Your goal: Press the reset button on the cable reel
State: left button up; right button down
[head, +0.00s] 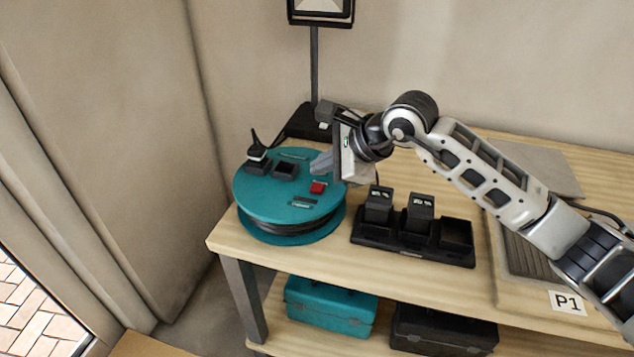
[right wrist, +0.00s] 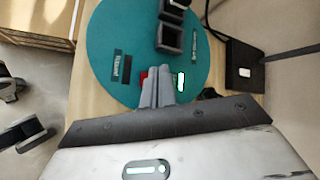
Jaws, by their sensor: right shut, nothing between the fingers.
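The cable reel (head: 262,195) is a teal drum with black cable wound round it, lying flat at the left end of the workbench. Its red reset button (head: 318,187) is on the top face, near the right edge. My right gripper (head: 322,163) is shut and empty, just above the reel's top and behind the button in the head view. In the right wrist view the shut fingers (right wrist: 157,88) overlap the teal reel top (right wrist: 112,90). A red patch beside them is partly hidden; I cannot tell if they touch it. My left gripper is out of view.
A black plug (head: 257,153) stands in a socket on the reel, beside an open-looking socket (head: 285,170). A lamp (head: 314,65) stands behind. A black charger (head: 400,243) with two batteries sits right of the reel. A teal case (head: 330,305) and a black case (head: 440,332) lie below.

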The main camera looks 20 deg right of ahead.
notch_tip(320, 180, up, 4)
jog(key=shift+f+p, duration=0.25)
jog(key=shift+p, duration=0.5)
